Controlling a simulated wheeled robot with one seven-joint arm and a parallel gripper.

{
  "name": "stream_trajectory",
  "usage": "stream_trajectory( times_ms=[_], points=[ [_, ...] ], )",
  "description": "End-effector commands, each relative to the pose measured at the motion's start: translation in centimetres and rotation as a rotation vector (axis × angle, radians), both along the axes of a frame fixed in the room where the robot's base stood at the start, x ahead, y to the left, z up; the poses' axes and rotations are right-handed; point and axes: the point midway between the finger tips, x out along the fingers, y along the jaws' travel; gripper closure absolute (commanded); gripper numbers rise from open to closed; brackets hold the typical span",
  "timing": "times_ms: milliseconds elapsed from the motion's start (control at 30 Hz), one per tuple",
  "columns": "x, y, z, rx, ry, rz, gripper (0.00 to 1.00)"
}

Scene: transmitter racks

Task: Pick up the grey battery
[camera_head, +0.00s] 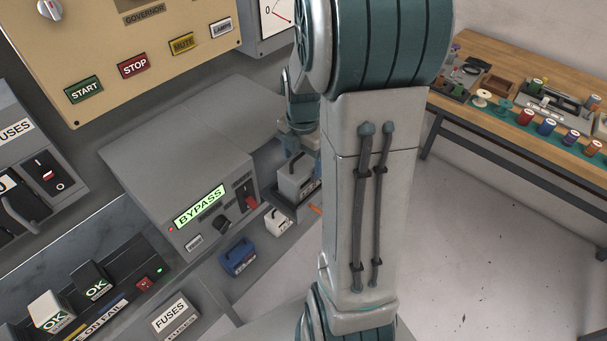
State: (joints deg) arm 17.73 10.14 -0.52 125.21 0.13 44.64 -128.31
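A grey battery (294,180), a box with a dark handle on top, sits in a dark holder at the right end of the grey cabinet, partly covered by my arm. My gripper (300,147) is just above this battery, close to its top. Its fingers are small and partly hidden behind my arm, so I cannot tell whether they are open or shut, or whether they touch the handle.
A white battery (277,223) and a blue battery (238,258) stand in front of the grey BYPASS cabinet (185,165). A beige panel with buttons (140,55) is above. A wooden bench (540,75) with spools stands at right, with clear floor before it.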

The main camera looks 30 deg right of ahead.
Motion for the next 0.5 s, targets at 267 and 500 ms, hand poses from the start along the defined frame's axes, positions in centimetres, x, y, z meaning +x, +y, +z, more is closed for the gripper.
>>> stream_trajectory(
  times_ms=[267,500],
  points=[
    [0.01,-0.01,0.04,0.0,0.0,0.0,0.99],
    [0.09,-0.03,0.18,-0.001,-0.003,0.0,1.0]
  ],
)
